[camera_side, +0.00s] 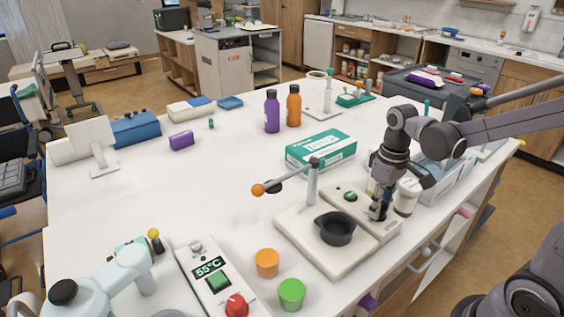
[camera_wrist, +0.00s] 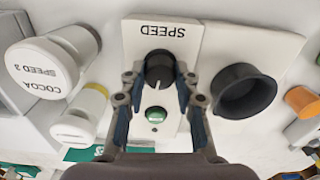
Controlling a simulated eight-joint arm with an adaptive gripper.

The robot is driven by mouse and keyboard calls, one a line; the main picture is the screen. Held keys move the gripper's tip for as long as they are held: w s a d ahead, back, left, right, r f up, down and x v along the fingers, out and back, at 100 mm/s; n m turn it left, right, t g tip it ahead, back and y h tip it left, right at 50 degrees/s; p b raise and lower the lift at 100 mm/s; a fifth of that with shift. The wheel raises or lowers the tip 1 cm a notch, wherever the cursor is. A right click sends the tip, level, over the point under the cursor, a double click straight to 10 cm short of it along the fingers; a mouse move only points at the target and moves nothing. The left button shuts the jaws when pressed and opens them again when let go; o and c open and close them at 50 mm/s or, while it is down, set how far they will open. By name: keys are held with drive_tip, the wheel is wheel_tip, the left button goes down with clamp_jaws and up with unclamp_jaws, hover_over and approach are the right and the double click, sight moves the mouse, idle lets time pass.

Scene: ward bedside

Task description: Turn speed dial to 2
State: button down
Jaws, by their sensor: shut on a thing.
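The black speed dial (camera_wrist: 159,68) sits on a white base (camera_wrist: 160,38) whose SPEED label appears upside down in the wrist view. My gripper (camera_wrist: 158,80) is around the dial, a finger on either side, shut on it. A thin pale line shows on the dial's near side; no numbers are readable. A green button (camera_wrist: 156,115) lies below the dial in that view. In the side view my gripper (camera_side: 378,212) points down at the right end of the base (camera_side: 350,192), and it hides the dial.
A black bowl (camera_side: 335,229) sits on the mixer plate. A teal box (camera_side: 321,149) stands behind. The table's middle is clear.

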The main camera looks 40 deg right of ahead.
drive_tip(key=shift+m, duration=1.6)
drive_tip(key=c, duration=1)
unclamp_jaws()
drive_tip(key=shift+r, duration=6.05)
